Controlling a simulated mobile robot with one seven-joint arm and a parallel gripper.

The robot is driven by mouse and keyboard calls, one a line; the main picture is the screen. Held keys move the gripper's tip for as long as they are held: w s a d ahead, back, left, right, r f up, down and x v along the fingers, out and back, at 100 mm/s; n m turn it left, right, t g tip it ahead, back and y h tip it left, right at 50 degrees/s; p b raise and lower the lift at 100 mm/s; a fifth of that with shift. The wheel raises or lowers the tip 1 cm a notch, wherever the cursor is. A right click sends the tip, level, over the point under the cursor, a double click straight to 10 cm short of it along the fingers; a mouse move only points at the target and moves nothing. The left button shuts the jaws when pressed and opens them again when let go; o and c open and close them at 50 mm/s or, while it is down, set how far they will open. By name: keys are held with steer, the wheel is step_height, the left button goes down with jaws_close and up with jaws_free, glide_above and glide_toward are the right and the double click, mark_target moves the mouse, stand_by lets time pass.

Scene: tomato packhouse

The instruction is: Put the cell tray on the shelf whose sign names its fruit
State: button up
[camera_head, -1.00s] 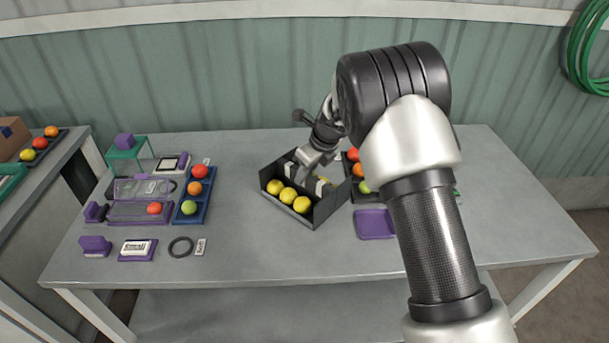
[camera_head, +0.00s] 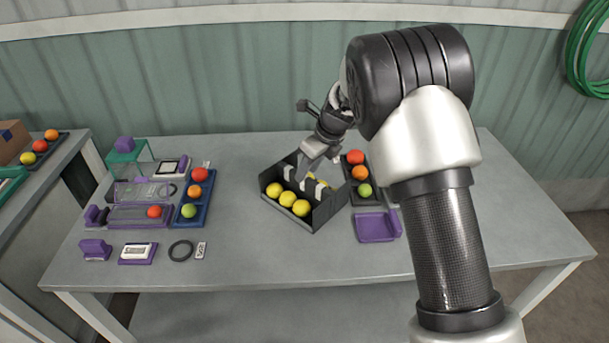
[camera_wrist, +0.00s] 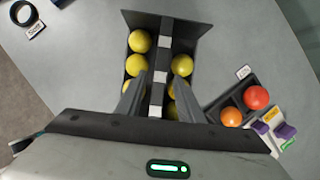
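The cell tray (camera_head: 329,209) is a dark open tray on the table, with yellow round fruit in rows on both sides of a raised middle bar (camera_wrist: 160,57) with white patches. My gripper (camera_head: 312,163) is over the back part of the tray. In the wrist view, the two fingers of my gripper (camera_wrist: 160,80) stand apart, one on each side of the bar. I cannot tell whether they touch it. Part of the tray's far half is hidden by my gripper. No shelf or shelf sign is visible.
A dark tray (camera_head: 372,203) with red, orange and green fruit is close right of the cell tray, with a purple tray (camera_head: 376,228) in front. At left are a blue fruit tray (camera_head: 187,219), a clear-lidded box, a black ring (camera_head: 181,250) and small purple items. The table's front middle is clear.

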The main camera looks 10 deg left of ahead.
steer(key=v, duration=0.8)
steer(key=shift+p, duration=0.4)
steer(key=s+d+r+n+t, duration=0.1)
steer(key=s+d+r+n, duration=1)
steer(key=s+d+r, duration=0.25)
steer(key=s+d+r+n+h, duration=0.1)
steer(key=s+d+n, duration=0.2)
steer(key=s, duration=0.2)
steer(key=s+d+r+n+t+h, duration=0.1)
steer(key=s+d+n, duration=0.2)
steer(key=s+n, duration=0.1)
steer(key=shift+s+r, duration=0.4)
steer(key=shift+s, duration=0.4)
steer(key=s+d+n, duration=0.1)
steer(key=s+n, duration=0.1)
steer(key=s+d+f+n+h, duration=0.1)
steer(key=s+d+n, duration=0.1)
steer(key=s, duration=0.1)
steer(key=s+d+n+t+h, duration=0.1)
steer(key=s, duration=0.2)
steer(key=shift+d+f+n, duration=0.15)
steer(key=shift+f+n, duration=0.25)
steer(key=shift+c, duration=0.4)
steer(key=shift+s+d+f, duration=0.1)
steer(key=shift+s+d, duration=0.05)
steer(key=shift+s, duration=0.3)
